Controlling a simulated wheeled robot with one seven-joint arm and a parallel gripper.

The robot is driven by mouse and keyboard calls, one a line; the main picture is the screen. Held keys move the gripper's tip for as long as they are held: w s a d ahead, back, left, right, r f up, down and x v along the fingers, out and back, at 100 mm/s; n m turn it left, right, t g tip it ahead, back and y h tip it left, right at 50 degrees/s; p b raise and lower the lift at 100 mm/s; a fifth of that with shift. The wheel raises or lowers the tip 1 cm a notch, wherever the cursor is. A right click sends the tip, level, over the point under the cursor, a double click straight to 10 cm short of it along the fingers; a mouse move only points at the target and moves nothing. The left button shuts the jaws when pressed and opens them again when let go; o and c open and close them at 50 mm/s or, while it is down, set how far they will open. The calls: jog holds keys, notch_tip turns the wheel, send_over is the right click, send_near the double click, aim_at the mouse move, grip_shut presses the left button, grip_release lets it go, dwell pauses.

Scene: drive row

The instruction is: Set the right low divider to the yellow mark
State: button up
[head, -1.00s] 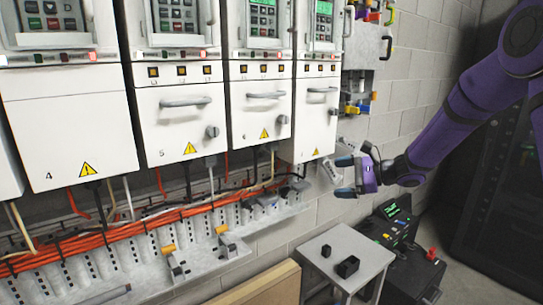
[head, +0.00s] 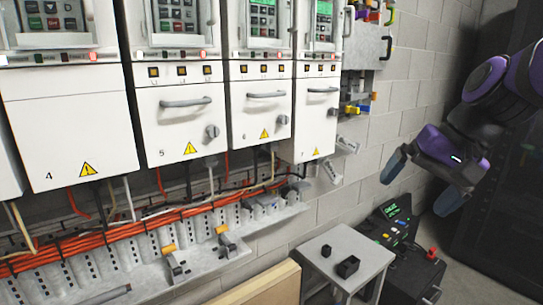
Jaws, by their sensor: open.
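A long grey low tray (head: 150,283) runs under the cabinets, with orange cables along its back. Two grey slider-like pieces with orange-yellow tops stand on it: a left one (head: 177,270) and a right one (head: 229,246). They look like the low dividers, but I cannot be sure. An orange-yellow patch (head: 221,230) shows just behind the right piece; whether it is a mark or part of the piece is unclear. My gripper (head: 421,183) is open and empty at the right, well away from both pieces, with its fingers pointing down and left.
White cabinets (head: 68,140) with handles and knobs hang above the tray. A small grey table (head: 335,247) with two black blocks stands at lower right, beside black equipment (head: 398,225) on the floor. Light brackets (head: 332,173) sit on the wall. A wooden board (head: 262,288) stands in front.

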jog(key=s+d+r+n+t+h, duration=0.1)
jog(key=s+d+n+t+h, duration=0.1)
jog(key=s+d, duration=0.4)
jog(key=s+n+h, duration=0.1)
jog(key=s+h, duration=0.1)
jog(key=s, duration=0.2)
jog(key=shift+s+d+n+t+h, duration=0.3)
jog(key=shift+s, duration=0.05)
dwell(1.5)
